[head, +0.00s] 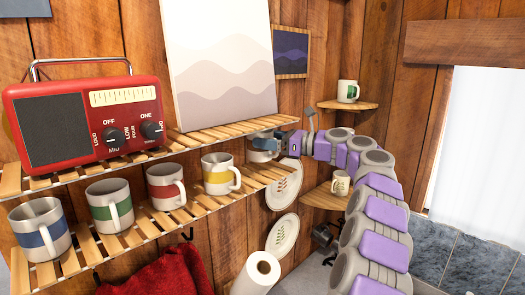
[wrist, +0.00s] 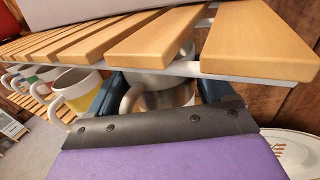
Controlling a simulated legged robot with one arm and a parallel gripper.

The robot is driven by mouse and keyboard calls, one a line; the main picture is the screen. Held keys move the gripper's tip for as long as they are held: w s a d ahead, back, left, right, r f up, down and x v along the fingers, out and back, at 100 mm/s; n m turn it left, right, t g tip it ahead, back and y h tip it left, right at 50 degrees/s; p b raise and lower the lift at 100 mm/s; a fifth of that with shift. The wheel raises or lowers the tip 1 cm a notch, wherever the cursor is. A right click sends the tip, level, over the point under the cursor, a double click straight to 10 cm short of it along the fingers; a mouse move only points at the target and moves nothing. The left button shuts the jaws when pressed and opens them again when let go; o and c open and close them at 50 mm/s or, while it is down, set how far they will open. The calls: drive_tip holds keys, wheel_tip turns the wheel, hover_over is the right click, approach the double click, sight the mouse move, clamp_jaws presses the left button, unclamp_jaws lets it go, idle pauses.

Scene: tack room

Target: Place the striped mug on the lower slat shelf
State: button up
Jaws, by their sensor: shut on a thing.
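My gripper (head: 264,144) is shut on a pale mug (head: 262,155) at the right end of the slat shelves. In the wrist view, my gripper (wrist: 160,92) has dark fingers on both sides of this mug (wrist: 165,97), whose handle points left. Upper slats and my gripper hide much of it, so its stripes cannot be made out. The lower slat shelf (head: 265,177) runs just below the mug in the head view; I cannot tell whether they touch. Mugs with a blue (head: 40,229), green (head: 110,206), red (head: 166,187) and yellow (head: 220,174) band stand on it.
The upper slat shelf (head: 215,134) lies close above my gripper and holds a red radio (head: 85,117) and a pale wave picture (head: 222,65). Corner shelves (head: 345,105) with mugs are at the right. Plates (head: 283,235) hang below, beside a paper roll (head: 258,272).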

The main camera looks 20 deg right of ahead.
drive_tip(key=shift+w+a, duration=0.15)
drive_tip(key=shift+w, duration=0.15)
drive_tip(key=shift+w+a+f, duration=0.1)
drive_tip(key=shift+w+f, duration=0.05)
drive_tip(key=shift+f, duration=0.45)
drive_tip(key=shift+w+a+f, duration=0.1)
drive_tip(key=shift+w+f, duration=0.05)
drive_tip(key=shift+f, duration=0.95)
drive_tip(key=shift+a+f, duration=0.1)
drive_tip(key=o, duration=1.1)
drive_tip(key=shift+f, duration=0.1)
